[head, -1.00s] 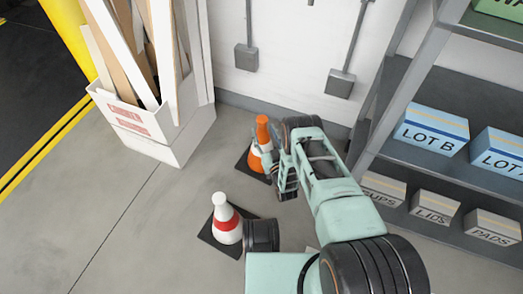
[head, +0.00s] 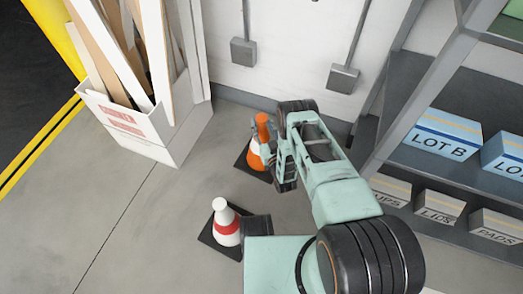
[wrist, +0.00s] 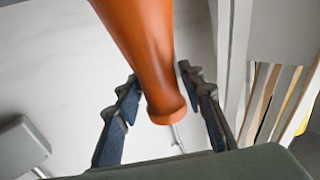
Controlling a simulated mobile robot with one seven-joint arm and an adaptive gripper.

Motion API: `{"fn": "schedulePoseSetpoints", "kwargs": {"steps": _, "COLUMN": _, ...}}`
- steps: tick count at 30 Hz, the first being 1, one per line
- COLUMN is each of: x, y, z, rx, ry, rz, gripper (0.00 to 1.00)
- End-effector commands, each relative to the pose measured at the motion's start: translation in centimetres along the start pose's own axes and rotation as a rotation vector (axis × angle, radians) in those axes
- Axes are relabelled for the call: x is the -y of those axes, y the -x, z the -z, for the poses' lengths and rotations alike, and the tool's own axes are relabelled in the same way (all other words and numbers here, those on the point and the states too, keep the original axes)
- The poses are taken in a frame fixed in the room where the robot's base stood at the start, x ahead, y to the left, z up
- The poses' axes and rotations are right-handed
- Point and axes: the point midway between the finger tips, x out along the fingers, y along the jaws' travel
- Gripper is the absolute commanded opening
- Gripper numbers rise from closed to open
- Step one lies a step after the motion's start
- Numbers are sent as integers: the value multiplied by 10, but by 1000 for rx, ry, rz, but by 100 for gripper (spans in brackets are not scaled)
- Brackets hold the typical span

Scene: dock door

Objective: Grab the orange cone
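The orange cone (head: 262,130), with a white band and a dark square base, stands on the floor near the back wall. My gripper (head: 267,152) is beside its upper part and partly hides it in the head view. In the wrist view the cone's orange tip (wrist: 160,75) lies between the two fingers of my gripper (wrist: 160,85). The fingers are apart, with a narrow gap visible on each side, so the gripper looks open around the cone. Whether either finger touches it is hard to tell.
A white cone with a red band (head: 226,225) stands nearer, close to my arm. A white bin (head: 150,138) of long boards is at the left. A grey shelf unit (head: 385,120) with labelled boxes is at the right. Open floor (head: 90,215) lies at the left front.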

Motion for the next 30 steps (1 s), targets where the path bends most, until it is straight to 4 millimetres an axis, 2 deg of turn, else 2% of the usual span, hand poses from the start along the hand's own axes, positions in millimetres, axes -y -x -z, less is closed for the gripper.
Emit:
{"fn": "schedulePoseSetpoints", "kwargs": {"steps": 1, "x": 0, "y": 0, "z": 0, "rx": 0, "ry": 0, "rz": 0, "gripper": 28}}
{"fn": "schedulePoseSetpoints", "kwargs": {"steps": 9, "x": 0, "y": 0, "z": 0, "rx": 0, "ry": 0, "rz": 0, "gripper": 0}}
{"fn": "schedulePoseSetpoints", "kwargs": {"steps": 30, "x": -1, "y": -5, "z": 7, "rx": -7, "ry": 0, "rz": 0, "gripper": 0}}
